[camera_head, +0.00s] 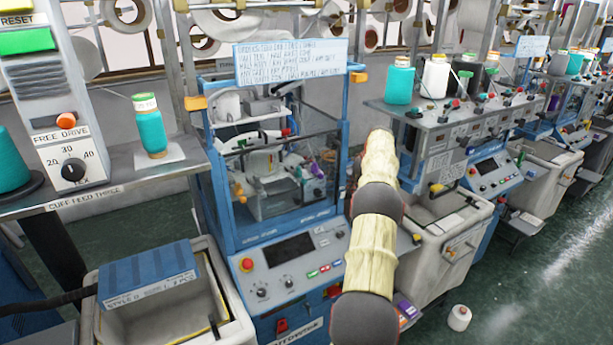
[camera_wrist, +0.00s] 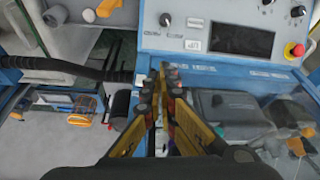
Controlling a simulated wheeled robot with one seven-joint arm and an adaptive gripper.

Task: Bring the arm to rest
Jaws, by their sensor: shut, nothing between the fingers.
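My gripper (camera_wrist: 163,78) shows in the wrist view with its two yellow-and-dark fingers brought together at the tips, shut and empty. Beyond the fingertips is the blue front of a knitting machine with its control panel (camera_wrist: 225,38). In the head view my arm (camera_head: 373,230), pale yellow with dark joints, reaches up and away in front of the machines. My gripper cannot be made out in the head view. The blue-framed knitting machine (camera_head: 222,190) stands just left of my arm.
A grey bin (camera_head: 222,318) with a blue cover (camera_head: 148,272) stands at the lower left. A shelf at left holds a teal cone (camera_head: 152,130) and a control box (camera_head: 62,85). A white cone (camera_head: 459,318) lies on the green floor (camera_head: 545,270), which is open at right.

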